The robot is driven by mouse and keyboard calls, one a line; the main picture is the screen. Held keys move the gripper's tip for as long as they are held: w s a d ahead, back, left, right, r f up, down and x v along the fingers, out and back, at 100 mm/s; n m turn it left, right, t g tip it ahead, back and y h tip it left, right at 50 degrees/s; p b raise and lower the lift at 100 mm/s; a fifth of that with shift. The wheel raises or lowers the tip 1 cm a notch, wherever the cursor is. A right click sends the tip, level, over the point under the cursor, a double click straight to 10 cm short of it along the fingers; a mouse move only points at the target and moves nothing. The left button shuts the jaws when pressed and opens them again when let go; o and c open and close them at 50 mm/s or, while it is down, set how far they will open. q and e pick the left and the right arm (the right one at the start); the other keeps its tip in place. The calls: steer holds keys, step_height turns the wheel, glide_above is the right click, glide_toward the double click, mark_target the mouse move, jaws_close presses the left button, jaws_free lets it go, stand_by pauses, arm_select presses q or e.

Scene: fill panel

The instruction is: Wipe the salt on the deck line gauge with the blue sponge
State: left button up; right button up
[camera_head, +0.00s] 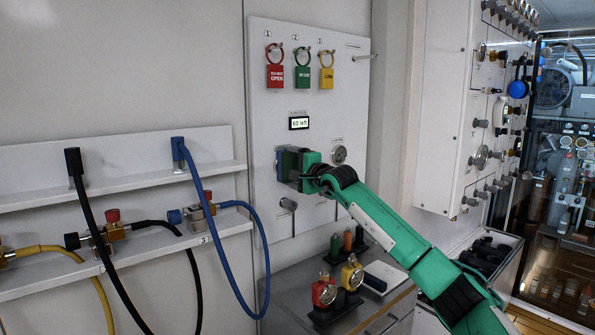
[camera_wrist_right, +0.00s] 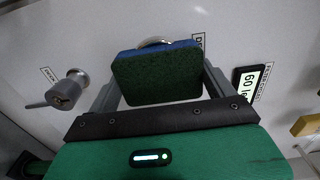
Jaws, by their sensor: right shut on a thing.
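My right gripper (camera_head: 291,168) is at the panel and is shut on the blue sponge (camera_head: 280,164). In the right wrist view the sponge (camera_wrist_right: 157,75) sits between the two fingers, with its dark green side toward the camera and its blue edge toward the panel. A round metal rim, likely the deck line gauge (camera_wrist_right: 155,42), shows just past the sponge's edge, beside a partly hidden label. The sponge covers most of this gauge, so no salt can be seen. I cannot tell whether the sponge touches its face. My left gripper is not in view.
A second gauge (camera_head: 339,154) is right of my gripper, a small display (camera_head: 299,123) above it and a valve knob (camera_head: 288,204) below. Red, green and yellow padlocks (camera_head: 301,77) hang higher. Hoses (camera_head: 249,210) hang at left; a bench (camera_head: 340,265) with fittings stands below.

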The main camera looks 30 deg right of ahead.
steer(key=shift+a, duration=1.1)
steer(key=shift+s+a+f+b, duration=0.3)
steer(key=shift+s+b, duration=0.2)
steer(key=shift+b, duration=0.65)
steer(key=s+b, duration=0.1)
steer(key=s, duration=0.1)
steer(key=s+d+b, duration=0.1)
steer(key=shift+s+r, duration=0.1)
steer(key=shift+s, duration=0.25)
steer(key=shift+s+r+b, duration=0.1)
steer(key=shift+s+b, duration=0.3)
steer(key=shift+s, duration=0.05)
steer(key=shift+r, duration=0.1)
